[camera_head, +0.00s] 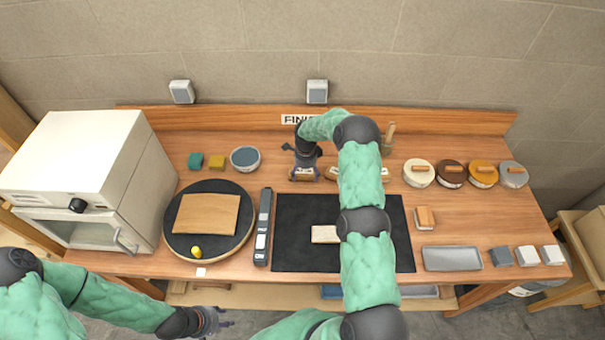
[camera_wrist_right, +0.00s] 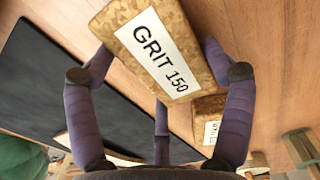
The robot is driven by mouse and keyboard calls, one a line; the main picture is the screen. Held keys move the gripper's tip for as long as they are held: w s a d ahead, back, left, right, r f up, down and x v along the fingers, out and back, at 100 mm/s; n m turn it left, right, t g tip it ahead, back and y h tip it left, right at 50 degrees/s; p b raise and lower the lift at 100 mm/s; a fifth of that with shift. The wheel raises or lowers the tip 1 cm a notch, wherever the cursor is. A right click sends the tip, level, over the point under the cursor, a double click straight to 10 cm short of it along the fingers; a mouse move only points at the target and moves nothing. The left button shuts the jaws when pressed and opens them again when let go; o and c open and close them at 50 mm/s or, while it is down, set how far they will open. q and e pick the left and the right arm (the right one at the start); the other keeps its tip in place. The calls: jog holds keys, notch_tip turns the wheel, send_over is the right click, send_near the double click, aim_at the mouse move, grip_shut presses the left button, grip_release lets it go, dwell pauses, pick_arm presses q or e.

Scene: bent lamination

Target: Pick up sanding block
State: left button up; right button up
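A cork sanding block (camera_wrist_right: 158,48) with a white "GRIT 150" label fills the space between my right gripper's (camera_wrist_right: 158,46) fingers in the right wrist view. The fingertips lie close along both its sides; whether they press on it I cannot tell. In the head view my right gripper (camera_head: 305,170) points down at the back of the table over this block (camera_head: 303,174). Another labelled block (camera_wrist_right: 210,118) lies right beside it, partly hidden. My left gripper (camera_head: 215,321) is empty with fingers spread, low in front of the table.
My right arm crosses over the black mat (camera_head: 300,255) and hides part of it. A pale block (camera_head: 324,234) lies on the mat. A round black turntable (camera_head: 190,240) holds a wooden board (camera_head: 207,214). Lidded pots (camera_head: 418,178) stand at the right; a white oven (camera_head: 80,165) stands left.

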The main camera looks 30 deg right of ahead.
aim_at(305, 173)
jog(key=shift+r, duration=0.1)
dwell(0.3)
jog(key=shift+r, duration=0.5)
notch_tip(305, 173, up, 2)
jog(key=shift+w+b, duration=0.1)
jog(key=shift+b, duration=0.25)
jog(key=s+a+r+b, duration=0.1)
jog(key=s+a+r, duration=0.1)
jog(key=s+r, duration=0.7)
jog(key=shift+s+r+b, duration=0.3)
jog(key=shift+s+r, duration=0.1)
jog(key=shift+s, duration=2.1)
jog(key=shift+o, duration=0.7)
jog(key=shift+a, duration=0.1)
